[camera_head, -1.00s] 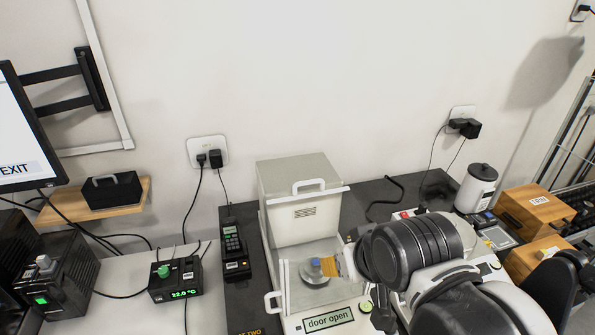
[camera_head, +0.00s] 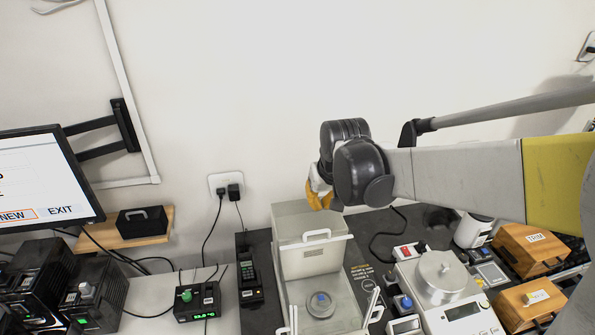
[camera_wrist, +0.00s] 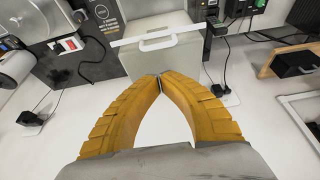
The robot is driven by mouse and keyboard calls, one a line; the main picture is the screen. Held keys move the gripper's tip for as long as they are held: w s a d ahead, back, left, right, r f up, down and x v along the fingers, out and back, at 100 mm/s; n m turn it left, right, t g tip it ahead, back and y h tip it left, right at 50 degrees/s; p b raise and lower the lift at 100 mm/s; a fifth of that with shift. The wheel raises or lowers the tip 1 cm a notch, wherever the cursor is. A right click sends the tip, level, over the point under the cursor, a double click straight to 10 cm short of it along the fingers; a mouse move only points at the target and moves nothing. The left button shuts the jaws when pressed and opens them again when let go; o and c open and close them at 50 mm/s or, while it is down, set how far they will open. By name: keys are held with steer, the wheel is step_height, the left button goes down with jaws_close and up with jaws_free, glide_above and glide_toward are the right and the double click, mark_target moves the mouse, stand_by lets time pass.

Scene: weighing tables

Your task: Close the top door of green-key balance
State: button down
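The balance (camera_head: 284,258) is a clear-walled box with a white front, at lower middle in the head view. Its top panel sits back at the rear, with a white handle (camera_head: 317,235) on its front edge, and the chamber in front is open from above. A small blue-topped item (camera_head: 320,299) stands on the round pan inside. The handle also shows in the wrist view (camera_wrist: 157,42), ahead of the fingertips. My gripper (camera_head: 319,203) is above the rear of the balance. Its orange fingers meet at the tips (camera_wrist: 160,78), empty and apart from the handle.
A second balance (camera_head: 440,277) with a steel pan stands to the right. Wooden boxes (camera_head: 530,248) are at far right. A black device with a green readout (camera_head: 197,301) and a handset (camera_head: 249,275) stand left. The wall is close behind.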

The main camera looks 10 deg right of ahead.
steer(key=w+p, duration=0.2)
steer(key=w, duration=0.1)
glide_above(314, 229)
steer(key=w, duration=0.2)
steer(key=shift+g, duration=0.3)
steer(key=f, duration=1)
steer(key=shift+w+b, duration=0.2)
steer(key=shift+b, duration=0.15)
steer(key=s, duration=0.3)
steer(key=shift+s, duration=0.6)
steer(key=shift+w+f, duration=0.1)
steer(key=shift+f, duration=0.05)
steer(key=s+b, duration=0.1)
steer(key=s, duration=1.7)
